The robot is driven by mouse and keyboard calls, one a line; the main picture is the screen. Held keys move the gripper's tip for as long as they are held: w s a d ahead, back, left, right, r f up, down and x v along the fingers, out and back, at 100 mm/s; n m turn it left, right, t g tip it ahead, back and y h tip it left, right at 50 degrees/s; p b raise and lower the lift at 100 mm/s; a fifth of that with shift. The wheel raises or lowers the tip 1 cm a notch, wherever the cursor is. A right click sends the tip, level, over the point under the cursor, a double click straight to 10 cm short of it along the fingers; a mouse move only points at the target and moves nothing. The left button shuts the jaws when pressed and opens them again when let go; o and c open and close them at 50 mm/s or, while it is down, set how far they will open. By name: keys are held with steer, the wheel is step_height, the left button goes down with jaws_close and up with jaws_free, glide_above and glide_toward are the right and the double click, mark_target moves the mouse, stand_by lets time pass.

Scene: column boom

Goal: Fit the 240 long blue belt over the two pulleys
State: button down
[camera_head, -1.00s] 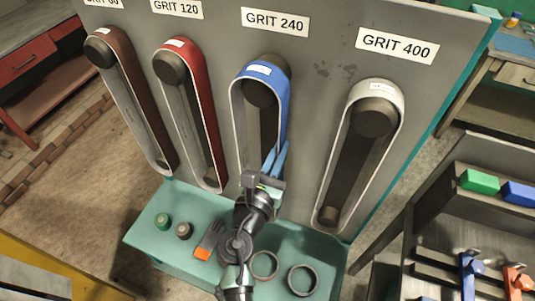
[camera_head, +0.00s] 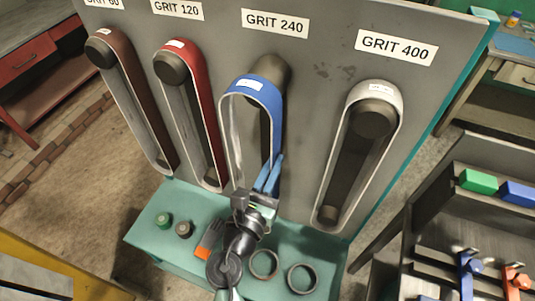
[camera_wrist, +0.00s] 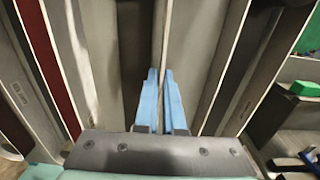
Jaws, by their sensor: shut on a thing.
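The blue belt (camera_head: 257,92), an upright loop, stands in front of the board under the GRIT 240 label (camera_head: 275,23). The upper pulley (camera_head: 275,68) shows behind and above the belt's top, and the belt looks forward of it, not seated around it. The lower pulley of this station is hidden behind the belt and my arm. My gripper (camera_head: 273,167) has blue fingers closed on the right strand of the belt, low on the loop. In the wrist view the fingers (camera_wrist: 161,76) pinch the thin belt edge (camera_wrist: 161,40).
A brown belt (camera_head: 122,75), a red belt (camera_head: 194,75) and a white belt (camera_head: 398,105) sit on neighbouring pulley pairs. The teal ledge (camera_head: 190,262) below carries rings (camera_head: 264,264), small round pieces (camera_head: 184,230) and an orange-ended tool (camera_head: 203,252). A tool rack (camera_head: 440,230) stands at right.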

steer(key=shift+v, duration=1.1)
